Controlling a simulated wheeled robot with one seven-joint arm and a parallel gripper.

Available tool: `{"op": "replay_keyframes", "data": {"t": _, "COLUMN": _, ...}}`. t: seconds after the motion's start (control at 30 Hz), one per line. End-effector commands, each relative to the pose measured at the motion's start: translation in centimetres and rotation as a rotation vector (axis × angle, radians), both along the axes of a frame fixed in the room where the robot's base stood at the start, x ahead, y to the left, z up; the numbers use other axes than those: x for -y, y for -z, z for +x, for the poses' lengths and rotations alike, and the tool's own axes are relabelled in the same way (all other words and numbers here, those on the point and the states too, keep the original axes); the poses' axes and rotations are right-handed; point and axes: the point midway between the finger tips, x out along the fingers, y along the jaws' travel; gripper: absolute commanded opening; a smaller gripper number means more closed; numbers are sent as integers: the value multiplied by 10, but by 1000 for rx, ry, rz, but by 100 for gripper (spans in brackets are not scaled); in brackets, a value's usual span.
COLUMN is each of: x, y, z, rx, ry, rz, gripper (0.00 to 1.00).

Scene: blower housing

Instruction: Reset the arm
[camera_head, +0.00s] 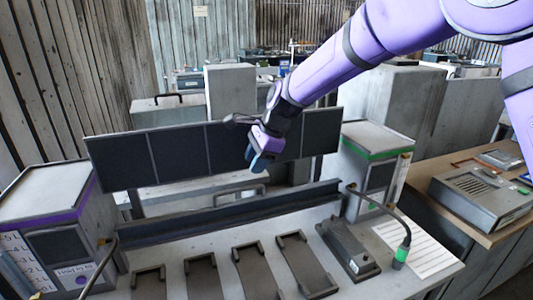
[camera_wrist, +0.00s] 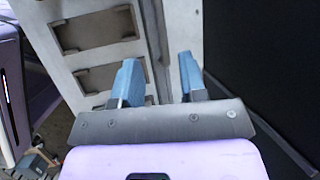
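My purple arm reaches in from the upper right of the head view. My gripper (camera_head: 260,161) hangs above the bench, in front of the dark panels. In the wrist view my gripper (camera_wrist: 160,78) shows two blue fingers set apart, with nothing between them. The gripper touches nothing that I can see.
Dark panels (camera_head: 180,153) stand behind a dark rail (camera_head: 230,213) on the bench. Several flat brackets (camera_head: 254,270) lie in front. A purple-striped box (camera_head: 60,225) stands left and a green-striped box (camera_head: 370,165) right. A green-tipped cable (camera_head: 402,254) arches over the right side.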

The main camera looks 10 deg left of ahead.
Motion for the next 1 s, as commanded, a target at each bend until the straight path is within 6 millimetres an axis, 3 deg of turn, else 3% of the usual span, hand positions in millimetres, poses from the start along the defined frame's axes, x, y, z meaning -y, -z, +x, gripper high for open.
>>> {"op": "replay_keyframes", "data": {"t": 0.17, "x": 43, "y": -36, "z": 0, "rx": 78, "ry": -54, "rz": -10, "gripper": 39}}
{"op": "replay_keyframes", "data": {"t": 0.47, "x": 163, "y": -110, "z": -25, "rx": 282, "ry": -226, "rz": -80, "gripper": 39}}
{"op": "replay_keyframes", "data": {"t": 0.7, "x": 253, "y": -151, "z": -67, "rx": 421, "ry": -365, "rz": -167, "gripper": 39}}
{"op": "replay_keyframes", "data": {"t": 1.0, "x": 350, "y": -175, "z": -141, "rx": 556, "ry": -536, "rz": -303, "gripper": 39}}
